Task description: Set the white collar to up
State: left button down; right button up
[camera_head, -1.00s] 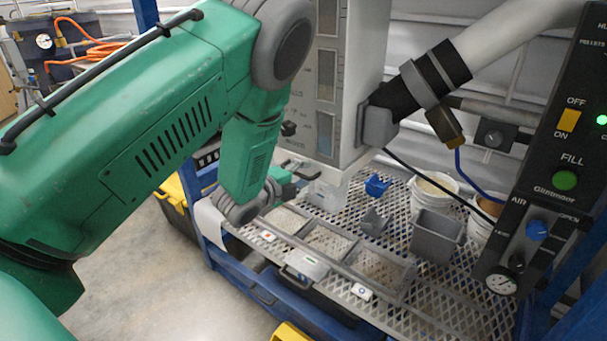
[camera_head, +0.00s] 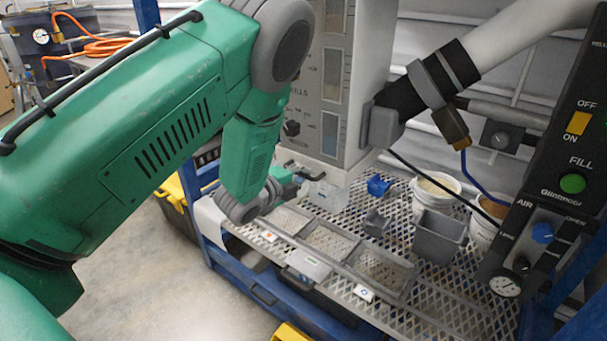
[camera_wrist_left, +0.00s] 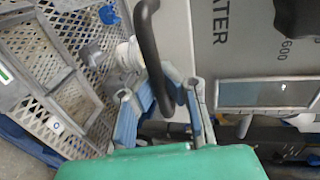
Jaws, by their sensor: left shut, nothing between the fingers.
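My left gripper (camera_head: 290,176) is in front of the lower edge of the grey-white hopper cabinet (camera_head: 352,80). A small white ringed part (camera_wrist_left: 127,55), which looks like the white collar, is just left of the handle in that view, apart from the fingers. The handle partly hides it. In the head view a pale, clear spout-like part (camera_head: 326,195) hangs under the cabinet; I cannot make out the collar's setting. My right gripper is not in view.
A mesh shelf (camera_head: 440,300) below holds divided trays (camera_head: 385,272), a grey bin (camera_head: 438,236), a blue scoop-like piece (camera_head: 379,185) and white buckets (camera_head: 436,186). A black control panel (camera_head: 560,190) stands at the right. A thick pale pipe (camera_head: 520,35) runs above.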

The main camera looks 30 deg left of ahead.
pick_arm(q)
jog(key=r+p, duration=0.1)
jog(key=r, duration=0.1)
jog(key=r+p, duration=0.1)
jog(key=shift+s+a+r, duration=0.15)
jog(key=shift+a+r, duration=0.2)
jog(key=shift+a, duration=0.15)
jog(key=c, duration=1.6)
grip_release()
jog(key=shift+s+a+r, duration=0.1)
jog(key=shift+a+r, duration=0.05)
jog(key=shift+s+a, duration=0.1)
jog(key=shift+s, duration=0.05)
jog(key=shift+a+f, duration=0.15)
jog(key=shift+f, duration=0.05)
jog(key=shift+s, duration=0.25)
send_near(305, 157)
jog(key=d+v, duration=0.1)
jog(key=v, duration=0.5)
jog(key=shift+w+a, duration=0.1)
jog(key=shift+a, duration=0.5)
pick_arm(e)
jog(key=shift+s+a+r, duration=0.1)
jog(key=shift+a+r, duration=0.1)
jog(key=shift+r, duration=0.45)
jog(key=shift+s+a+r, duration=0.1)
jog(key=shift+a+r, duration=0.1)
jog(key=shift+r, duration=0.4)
